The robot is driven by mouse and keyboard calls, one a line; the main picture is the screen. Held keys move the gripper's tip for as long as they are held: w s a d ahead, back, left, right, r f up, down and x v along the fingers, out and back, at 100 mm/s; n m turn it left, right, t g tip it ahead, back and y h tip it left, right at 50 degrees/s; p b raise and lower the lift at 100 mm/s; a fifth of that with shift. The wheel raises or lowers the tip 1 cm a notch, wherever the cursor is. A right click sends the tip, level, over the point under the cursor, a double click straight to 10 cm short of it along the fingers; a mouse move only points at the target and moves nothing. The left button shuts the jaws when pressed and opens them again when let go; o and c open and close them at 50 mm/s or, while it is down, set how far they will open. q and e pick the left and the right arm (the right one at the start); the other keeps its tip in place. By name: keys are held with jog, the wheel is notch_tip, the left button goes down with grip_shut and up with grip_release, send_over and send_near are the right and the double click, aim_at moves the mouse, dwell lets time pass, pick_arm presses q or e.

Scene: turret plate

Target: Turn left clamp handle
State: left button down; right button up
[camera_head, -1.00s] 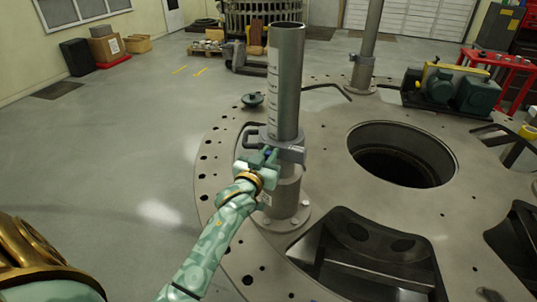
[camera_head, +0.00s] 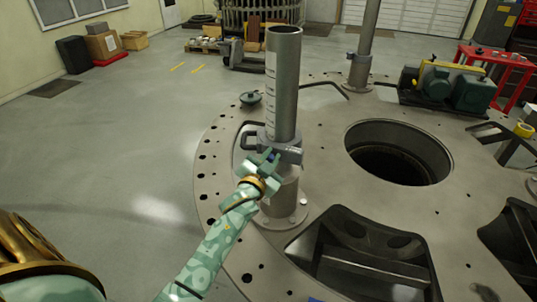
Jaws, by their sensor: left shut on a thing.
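The left clamp (camera_head: 290,154) is a grey collar around the tall grey post (camera_head: 284,85), near the left side of the round plate. My left gripper (camera_head: 268,160) is at the front left of this collar, shut on the clamp handle. The handle is mostly hidden by the fingers; a small blue bit shows between them. My right gripper is not in view.
The round metal plate (camera_head: 330,190) has a large round hole (camera_head: 398,153) right of the post. A second post (camera_head: 362,50) stands behind. A green motor unit (camera_head: 448,86) and a red table (camera_head: 500,65) are at the right. Open floor lies left.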

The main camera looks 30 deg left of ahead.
pick_arm(q)
jog(key=m, duration=0.2)
jog(key=shift+d+f+m, duration=0.15)
jog(key=shift+d+m, duration=0.1)
jog(key=shift+m, duration=0.15)
jog(key=m, duration=0.2)
jog(key=shift+d+f+m, duration=0.2)
jog(key=shift+f+m, duration=0.05)
jog(key=shift+m, duration=0.15)
jog(key=m, duration=0.3)
jog(key=f+m+b, duration=0.1)
jog(key=m, duration=0.2)
jog(key=shift+w+d+f, duration=0.1)
jog(key=shift+d+f, duration=0.05)
jog(key=shift+m, duration=0.3)
jog(key=c, duration=1.4)
grip_release()
jog(key=shift+o, duration=0.2)
jog(key=s+d+b, duration=0.2)
jog(key=s, duration=1.4)
jog(key=shift+d, duration=0.35)
